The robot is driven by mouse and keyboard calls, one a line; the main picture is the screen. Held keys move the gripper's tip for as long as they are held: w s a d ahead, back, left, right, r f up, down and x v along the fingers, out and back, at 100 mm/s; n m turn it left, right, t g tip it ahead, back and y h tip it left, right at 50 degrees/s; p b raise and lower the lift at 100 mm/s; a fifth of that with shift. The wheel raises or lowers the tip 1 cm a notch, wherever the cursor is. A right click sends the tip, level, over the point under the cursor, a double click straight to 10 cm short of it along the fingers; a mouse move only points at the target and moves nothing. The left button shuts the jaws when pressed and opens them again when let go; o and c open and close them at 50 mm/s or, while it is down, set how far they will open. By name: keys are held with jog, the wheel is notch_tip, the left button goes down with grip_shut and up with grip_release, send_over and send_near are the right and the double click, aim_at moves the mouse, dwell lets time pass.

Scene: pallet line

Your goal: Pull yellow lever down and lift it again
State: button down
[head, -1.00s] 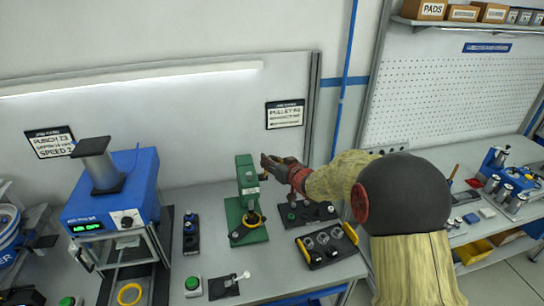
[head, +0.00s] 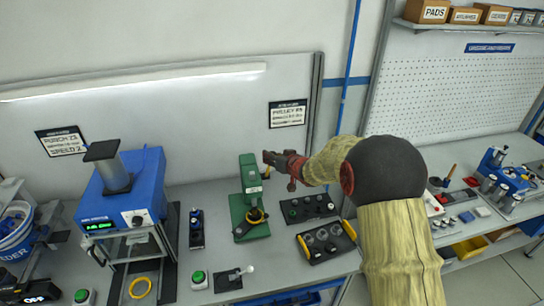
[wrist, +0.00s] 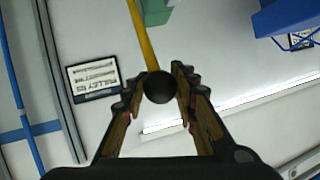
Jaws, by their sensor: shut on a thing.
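The yellow lever (wrist: 143,40) shows in the wrist view as a rod coming from the green press and ending in a dark round knob (wrist: 160,87). My gripper (wrist: 160,90) has its fingers on both sides of the knob and is shut on it. In the head view the green press (head: 249,190) stands on the bench, and my gripper (head: 268,157) is at its upper right, near the top of the press. The lever is mostly hidden there by my gripper, so its exact angle is hard to tell.
A blue machine (head: 125,190) stands to the left of the press. A black button panel (head: 308,208) and a black tray with yellow handles (head: 326,241) lie to its right. A green button (head: 199,279) is at the bench front. The wall behind carries a sign (head: 288,113).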

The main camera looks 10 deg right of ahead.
jog(key=shift+w+r, duration=0.2)
jog(key=shift+r, duration=0.2)
jog(key=c, duration=1.8)
grip_release()
jog(key=shift+c, duration=0.2)
jog(key=o, duration=0.4)
jog(key=shift+f, duration=0.2)
jog(key=shift+o, duration=0.2)
jog(key=shift+f, duration=0.1)
jog(key=v, duration=1.2)
jog(key=shift+d, duration=0.1)
